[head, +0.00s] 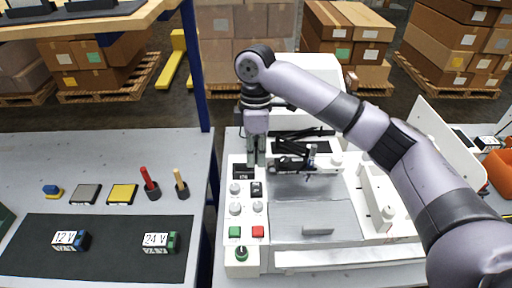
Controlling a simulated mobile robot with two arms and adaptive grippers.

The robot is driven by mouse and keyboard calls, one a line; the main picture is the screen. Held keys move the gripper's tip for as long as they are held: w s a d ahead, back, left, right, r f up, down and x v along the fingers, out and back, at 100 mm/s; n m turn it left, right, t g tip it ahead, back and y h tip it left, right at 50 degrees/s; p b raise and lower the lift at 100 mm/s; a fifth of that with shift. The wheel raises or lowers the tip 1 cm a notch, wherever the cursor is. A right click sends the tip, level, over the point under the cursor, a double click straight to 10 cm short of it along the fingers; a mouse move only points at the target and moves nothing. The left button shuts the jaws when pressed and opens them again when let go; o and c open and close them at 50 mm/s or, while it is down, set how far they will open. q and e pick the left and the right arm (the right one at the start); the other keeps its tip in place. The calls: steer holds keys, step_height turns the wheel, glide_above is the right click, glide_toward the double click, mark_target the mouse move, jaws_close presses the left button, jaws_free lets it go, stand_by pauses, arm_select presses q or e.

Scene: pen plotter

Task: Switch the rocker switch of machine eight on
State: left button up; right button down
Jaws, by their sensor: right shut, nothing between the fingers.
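A white pen plotter (310,215) stands on the right-hand bench, with a control panel along its left side. I cannot read a machine number on it. A small dark element with light marks (257,188), which looks like the rocker switch, sits on the panel beside a grey knob; its position is too small to tell. My right gripper (256,163) points down at the top of the panel, shut and empty, with its fingertips just behind the dark element. I cannot tell whether they touch the panel. My left gripper is not in view.
The panel also has a small display (240,172), several grey knobs, a green button (235,232), a red button (258,231) and a green-topped knob (241,253). My right arm crosses above the plotter. The left bench holds a dark mat (110,265) with two voltage-labelled blocks.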

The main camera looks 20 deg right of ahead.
mark_target(256, 192)
steer(key=f, duration=0.1)
steer(key=f+p, duration=0.1)
steer(key=f, duration=0.1)
steer(key=shift+s+a+f, duration=0.15)
steer(key=shift+s+f, duration=0.1)
steer(key=shift+s, duration=0.15)
steer(key=f, duration=0.1)
steer(key=f+p, duration=0.1)
steer(key=f, duration=0.3)
steer(key=shift+s, duration=0.3)
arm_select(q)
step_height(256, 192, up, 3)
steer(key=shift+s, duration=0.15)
arm_select(e)
steer(key=shift+a+f, duration=0.1)
steer(key=shift+f, duration=0.2)
